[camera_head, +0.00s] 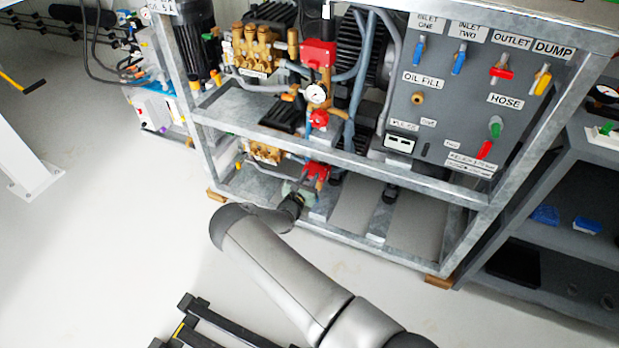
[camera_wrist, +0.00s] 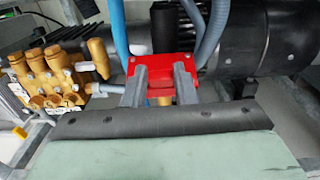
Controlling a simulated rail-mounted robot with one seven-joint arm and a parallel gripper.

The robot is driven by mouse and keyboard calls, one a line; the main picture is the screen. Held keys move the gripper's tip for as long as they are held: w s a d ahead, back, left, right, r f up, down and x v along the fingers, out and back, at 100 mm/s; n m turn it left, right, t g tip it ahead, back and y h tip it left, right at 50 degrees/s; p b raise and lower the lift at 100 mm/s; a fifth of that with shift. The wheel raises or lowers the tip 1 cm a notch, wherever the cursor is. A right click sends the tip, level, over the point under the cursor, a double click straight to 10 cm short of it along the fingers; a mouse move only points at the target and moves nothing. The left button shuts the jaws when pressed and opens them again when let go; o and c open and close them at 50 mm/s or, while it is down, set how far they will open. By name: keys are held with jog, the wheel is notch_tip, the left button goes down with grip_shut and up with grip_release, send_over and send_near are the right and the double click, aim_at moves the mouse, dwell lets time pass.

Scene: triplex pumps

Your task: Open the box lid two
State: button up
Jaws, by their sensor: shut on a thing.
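A red box (camera_head: 316,170) sits on the lower level of the pump frame, beside brass pump parts. It also shows in the wrist view (camera_wrist: 160,88), between my two grey fingers. I take its red top to be the lid; no open gap shows along it, and I cannot make out a seam. My gripper (camera_head: 304,184) reaches into the frame from the front. In the wrist view, my gripper (camera_wrist: 161,70) has one finger on each side of the red top and is shut on it. The lower part of the box is partly hidden behind my gripper.
Brass pump parts (camera_wrist: 55,78) are close on the left, a black motor (camera_wrist: 255,42) on the right. Blue hoses (camera_wrist: 119,60) run beside the red box. A metal frame rail (camera_head: 340,155) crosses above my gripper. The floor (camera_head: 110,200) at left is clear.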

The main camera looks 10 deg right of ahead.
aim_at(313, 173)
jog(key=r+g+p, duration=0.1)
jog(key=r+y+p, duration=0.1)
jog(key=p, duration=0.1)
jog(key=r+g+p, duration=0.1)
jog(key=p, duration=0.1)
jog(key=shift+w+d+g+y, duration=0.3)
jog(key=shift+w+y, duration=0.05)
jog(key=shift+y, duration=0.05)
jog(key=shift+w+d+r+g+y+p, duration=0.2)
jog(key=shift+g+y+p, duration=0.3)
jog(key=shift+p, duration=0.5)
jog(key=shift+w+d+r+g+y+p, duration=0.2)
jog(key=shift+w+r+g+y, duration=0.15)
jog(key=shift+g, duration=0.3)
jog(key=shift+w+d+r+g+y+p, duration=0.1)
jog(key=shift+w+g+y+p, duration=0.15)
jog(key=shift+g+y, duration=0.3)
jog(key=o, duration=1)
jog(key=shift+r, duration=0.1)
